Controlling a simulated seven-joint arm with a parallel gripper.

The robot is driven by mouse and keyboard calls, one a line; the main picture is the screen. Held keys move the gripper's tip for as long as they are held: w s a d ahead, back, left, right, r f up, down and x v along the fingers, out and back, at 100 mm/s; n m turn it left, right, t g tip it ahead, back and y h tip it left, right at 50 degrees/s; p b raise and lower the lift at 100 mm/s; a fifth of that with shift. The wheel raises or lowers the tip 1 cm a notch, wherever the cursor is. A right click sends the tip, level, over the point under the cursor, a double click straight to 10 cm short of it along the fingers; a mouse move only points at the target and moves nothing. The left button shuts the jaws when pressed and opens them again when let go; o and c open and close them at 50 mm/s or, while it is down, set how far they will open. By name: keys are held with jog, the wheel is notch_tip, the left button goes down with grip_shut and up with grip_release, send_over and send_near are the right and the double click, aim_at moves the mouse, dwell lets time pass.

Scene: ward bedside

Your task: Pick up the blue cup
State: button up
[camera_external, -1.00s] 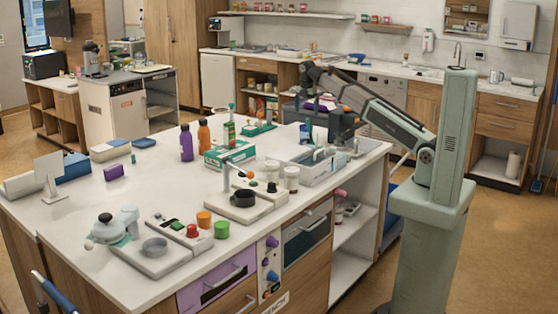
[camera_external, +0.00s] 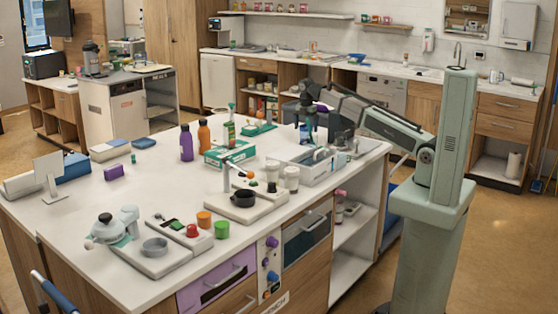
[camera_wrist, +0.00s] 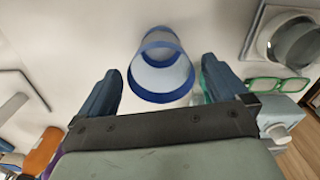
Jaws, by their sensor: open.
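The blue cup (camera_wrist: 163,76) has a translucent, pale body with dark blue rims. In the wrist view it is ahead of my gripper (camera_wrist: 161,66), roughly centred between the two fingertips. My gripper is open, with a finger on either side of the cup and visible gaps between. In the external view my gripper (camera_external: 307,120) points down over the far right part of the white counter, and a small blue patch of the cup (camera_external: 302,134) shows below it, mostly hidden.
A white tray or sink unit (camera_external: 318,170) stands just in front of the gripper. A green-and-white box (camera_external: 229,153) and a spray bottle (camera_external: 229,131) are to the left. Green-framed glasses (camera_wrist: 277,84) and a round clear container (camera_wrist: 296,42) lie to the right in the wrist view.

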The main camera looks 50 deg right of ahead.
jog(key=shift+f, duration=2.5)
jog(key=shift+c, duration=0.4)
jog(key=c, duration=1)
jog(key=shift+r, duration=0.15)
